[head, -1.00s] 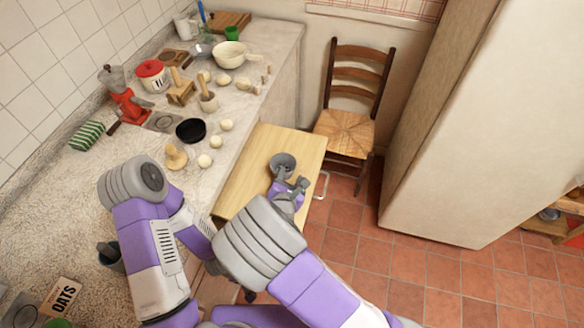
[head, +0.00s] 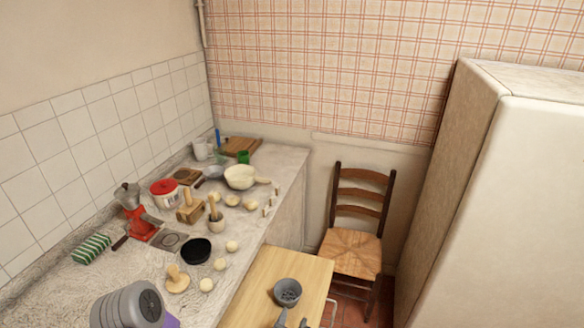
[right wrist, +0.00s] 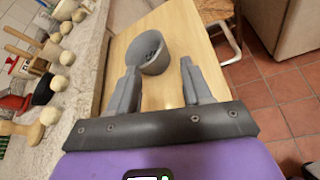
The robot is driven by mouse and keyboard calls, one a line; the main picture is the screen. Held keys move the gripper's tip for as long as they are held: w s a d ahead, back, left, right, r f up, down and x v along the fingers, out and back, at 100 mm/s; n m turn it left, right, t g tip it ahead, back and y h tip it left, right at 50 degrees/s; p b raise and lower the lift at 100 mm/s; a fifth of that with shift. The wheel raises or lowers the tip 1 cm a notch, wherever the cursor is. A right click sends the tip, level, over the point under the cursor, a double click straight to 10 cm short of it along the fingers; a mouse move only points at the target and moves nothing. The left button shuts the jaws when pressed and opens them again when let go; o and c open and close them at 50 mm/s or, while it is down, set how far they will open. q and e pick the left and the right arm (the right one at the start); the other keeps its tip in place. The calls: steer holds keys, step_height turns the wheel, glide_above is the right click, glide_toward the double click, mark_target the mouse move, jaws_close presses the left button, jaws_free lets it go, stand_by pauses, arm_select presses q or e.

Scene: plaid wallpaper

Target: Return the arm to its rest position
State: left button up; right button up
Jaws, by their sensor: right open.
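My right gripper (head: 292,321) shows only by its fingertips at the bottom edge of the head view. In the right wrist view the same gripper (right wrist: 160,80) has its two grey fingers spread apart, with nothing held between them. A grey cup (head: 287,292) with dark contents stands upright on a light wooden table (head: 262,280), just beyond the fingertips. The cup also shows in the right wrist view (right wrist: 157,60), beyond the gap between the fingers. A grey rounded part of my left arm shows at the lower left of the head view; my left gripper is out of view.
The counter (head: 100,280) on the left holds a black bowl (head: 196,251), a red-lidded pot (head: 164,193), a red grinder (head: 139,220) and several pale balls. A wooden chair (head: 350,247) stands behind the table. A large pale cabinet (head: 520,210) stands on the right.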

steer(key=s+d+f+m+g+h, duration=0.4)
steer(key=s+d+f+m+g, duration=0.35)
steer(key=d+f, duration=0.4)
steer(key=s+a+f+m+g+y, duration=0.1)
steer(key=s+f+m+g+y, duration=0.3)
steer(key=s+m, duration=0.25)
steer(key=s+a+f+m+g+y, duration=0.1)
steer(key=s+f+m+g+y, duration=0.25)
steer(key=s+m+g, duration=0.35)
steer(key=shift+w+f+m+t+y, duration=0.3)
steer(key=shift+w+m+t+y, duration=0.45)
steer(key=shift+m, duration=1.1)
steer(key=shift+w+f+m+t+y, duration=0.3)
steer(key=shift+m+t, duration=0.85)
steer(key=shift+m, duration=0.75)
steer(key=shift+w+f+m+t+y, duration=0.3)
steer(key=shift+w+m+t+y, duration=0.45)
steer(key=shift+m, duration=1.1)
steer(key=shift+s+h, duration=0.2)
steer(key=shift+h, duration=0.05)
